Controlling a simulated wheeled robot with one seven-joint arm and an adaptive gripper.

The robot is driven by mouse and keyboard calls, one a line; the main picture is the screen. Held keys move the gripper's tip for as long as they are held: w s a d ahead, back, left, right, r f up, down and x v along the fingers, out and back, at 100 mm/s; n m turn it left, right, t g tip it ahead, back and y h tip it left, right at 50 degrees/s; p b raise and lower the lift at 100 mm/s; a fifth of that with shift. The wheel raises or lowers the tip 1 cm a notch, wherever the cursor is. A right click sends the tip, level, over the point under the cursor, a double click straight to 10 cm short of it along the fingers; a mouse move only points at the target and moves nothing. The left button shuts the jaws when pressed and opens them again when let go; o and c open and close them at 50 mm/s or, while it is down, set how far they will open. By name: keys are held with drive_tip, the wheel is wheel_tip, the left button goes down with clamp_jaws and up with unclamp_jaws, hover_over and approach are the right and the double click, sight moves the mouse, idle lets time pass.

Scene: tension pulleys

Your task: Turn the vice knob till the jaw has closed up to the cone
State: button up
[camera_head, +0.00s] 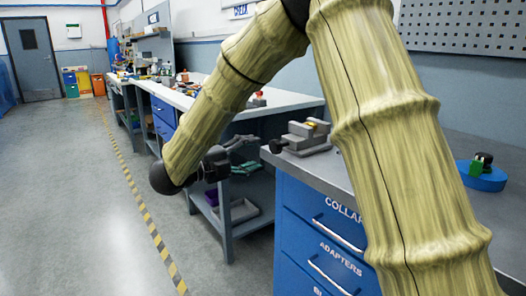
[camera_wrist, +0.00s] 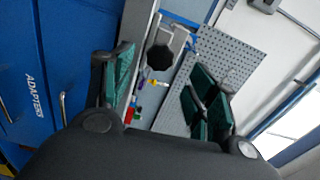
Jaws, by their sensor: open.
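The grey vice (camera_head: 308,138) stands on the near left corner of the blue cabinet's top. Its black knob (camera_head: 277,146) faces my gripper and shows as a dark lobed disc in the wrist view (camera_wrist: 159,58). A small yellowish piece (camera_head: 316,122) sits at the top of the vice; I cannot tell whether it is the cone. The jaw gap is too small to read. My gripper (camera_head: 250,154) is open and empty, to the left of the knob and apart from it. In the wrist view the knob lies beyond the gap between my green-padded fingers (camera_wrist: 160,88).
The blue cabinet (camera_head: 318,228) with drawers stands below the vice; its grey top (camera_head: 338,166) has an edge near my gripper. A blue round base with a green and black part (camera_head: 482,178) lies at the right. A workbench (camera_head: 290,104) stands behind. The floor at left is clear.

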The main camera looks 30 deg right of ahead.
drive_tip(key=shift+s+a, duration=0.15)
drive_tip(key=shift+a, duration=1.25)
drive_tip(key=shift+s+a, duration=0.1)
drive_tip(key=shift+a, duration=1.25)
drive_tip(key=shift+f, duration=0.1)
